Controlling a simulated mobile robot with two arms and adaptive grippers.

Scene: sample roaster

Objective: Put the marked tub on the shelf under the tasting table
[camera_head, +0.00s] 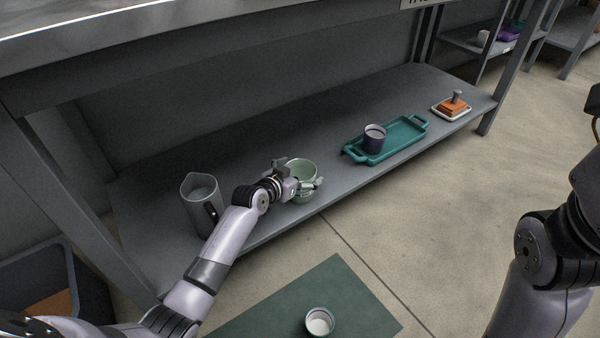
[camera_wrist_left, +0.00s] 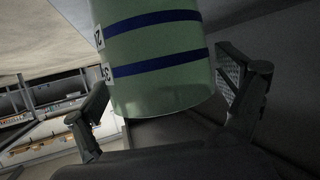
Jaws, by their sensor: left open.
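A pale green tub (camera_head: 303,172) stands upright on the grey lower shelf (camera_head: 250,172) under the table, close to the shelf's front edge. In the left wrist view the tub (camera_wrist_left: 160,65) shows two dark blue bands and small white labels with numerals. My left gripper (camera_head: 298,186) is at the tub, with its fingers open on either side of it. In the left wrist view there is a gap at each finger. The head view shows my right arm at the right, but its gripper is out of the picture.
A grey jug (camera_head: 200,202) stands left of my left gripper. A teal tray (camera_head: 400,138) holding a dark cup (camera_head: 374,138) and an orange block on a white dish (camera_head: 452,107) are farther right. A white-filled cup (camera_head: 319,321) is on the green mat (camera_head: 345,290).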

